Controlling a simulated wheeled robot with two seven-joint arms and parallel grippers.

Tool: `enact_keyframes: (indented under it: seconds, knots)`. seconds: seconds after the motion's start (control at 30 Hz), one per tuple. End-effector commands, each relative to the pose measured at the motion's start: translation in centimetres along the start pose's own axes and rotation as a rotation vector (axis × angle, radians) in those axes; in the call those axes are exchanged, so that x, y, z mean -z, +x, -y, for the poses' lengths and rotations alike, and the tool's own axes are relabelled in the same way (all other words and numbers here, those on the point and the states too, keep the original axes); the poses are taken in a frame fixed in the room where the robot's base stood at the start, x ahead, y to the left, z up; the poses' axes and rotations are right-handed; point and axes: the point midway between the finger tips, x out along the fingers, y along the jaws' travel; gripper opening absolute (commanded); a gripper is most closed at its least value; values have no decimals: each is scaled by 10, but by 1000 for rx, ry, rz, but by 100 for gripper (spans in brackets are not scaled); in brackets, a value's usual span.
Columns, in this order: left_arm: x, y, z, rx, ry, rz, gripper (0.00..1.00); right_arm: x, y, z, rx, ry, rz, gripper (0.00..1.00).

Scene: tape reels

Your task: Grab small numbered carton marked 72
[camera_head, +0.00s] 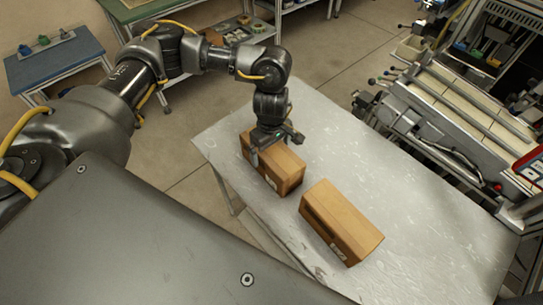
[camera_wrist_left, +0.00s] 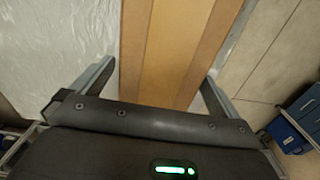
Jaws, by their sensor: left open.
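Two brown cartons lie on the light grey table (camera_head: 400,190). The farther carton (camera_head: 276,176) is under my left gripper (camera_head: 275,149), which points down with its jaws open. In the left wrist view this carton (camera_wrist_left: 165,50) runs between the two spread fingers of the gripper (camera_wrist_left: 160,74); I cannot tell whether either finger touches it. The nearer carton (camera_head: 342,222) lies apart, to the right and closer to me, with a small white label on its end. A pale label also shows low on the farther carton. I cannot read either number clearly. My right gripper is out of view.
The table's left edge is close beside the farther carton. The table is bare to the right of both cartons. A machine with rails (camera_head: 455,120) stands beyond the table at right. A blue-topped bench (camera_head: 55,62) stands far left.

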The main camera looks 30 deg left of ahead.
Motion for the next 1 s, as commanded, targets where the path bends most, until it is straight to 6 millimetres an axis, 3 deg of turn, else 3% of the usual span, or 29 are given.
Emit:
enact_keyframes:
  seconds: [0.3, 0.87, 1.0]
  knots:
    - [0, 5, 0, -1, 0, 1, 97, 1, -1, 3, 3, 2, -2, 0]
    - [0, 4, 0, -1, 0, 0, 24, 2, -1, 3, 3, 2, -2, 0]
    - [0, 4, -1, -2, 0, 0, 21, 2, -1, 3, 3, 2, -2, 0]
